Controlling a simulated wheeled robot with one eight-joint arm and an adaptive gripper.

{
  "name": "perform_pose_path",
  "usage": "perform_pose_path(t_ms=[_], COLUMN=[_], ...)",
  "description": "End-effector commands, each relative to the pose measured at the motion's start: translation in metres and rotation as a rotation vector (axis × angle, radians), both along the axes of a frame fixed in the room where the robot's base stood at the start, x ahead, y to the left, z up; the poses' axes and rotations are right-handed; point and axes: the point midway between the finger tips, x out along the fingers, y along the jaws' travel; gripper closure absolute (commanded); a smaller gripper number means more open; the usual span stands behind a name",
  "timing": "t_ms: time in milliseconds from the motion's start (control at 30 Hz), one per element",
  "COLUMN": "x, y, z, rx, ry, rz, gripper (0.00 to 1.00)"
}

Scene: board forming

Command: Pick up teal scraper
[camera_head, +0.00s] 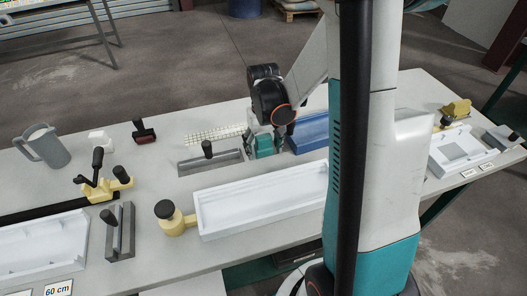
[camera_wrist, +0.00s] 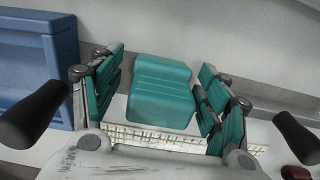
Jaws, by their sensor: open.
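The teal scraper (camera_wrist: 160,95) lies between the two fingers of my gripper (camera_wrist: 162,78) in the wrist view, with a gap showing on its left and a narrower one on its right. My gripper is open, its teal-padded fingers on either side of the scraper and not closed on it. In the head view the scraper (camera_head: 264,147) shows as a small teal patch under my gripper (camera_head: 263,140), mostly hidden by the fingers and wrist.
A blue bin (camera_head: 309,133) stands close to the right of my gripper. A grey tray (camera_head: 211,161) with a black knob and a pale grid strip (camera_head: 217,133) are to its left. A long white tray (camera_head: 262,198) lies in front.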

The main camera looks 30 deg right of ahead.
Motion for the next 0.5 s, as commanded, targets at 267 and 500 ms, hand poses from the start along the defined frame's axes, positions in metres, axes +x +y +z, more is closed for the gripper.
perform_pose_path(t_ms=[267, 500], x=[0.0000, 0.0000], y=[0.0000, 0.0000], z=[0.0007, 0.0008], rx=[0.000, 0.000], ry=[0.000, 0.000], rz=[0.000, 0.000], gripper=[0.81, 0.85])
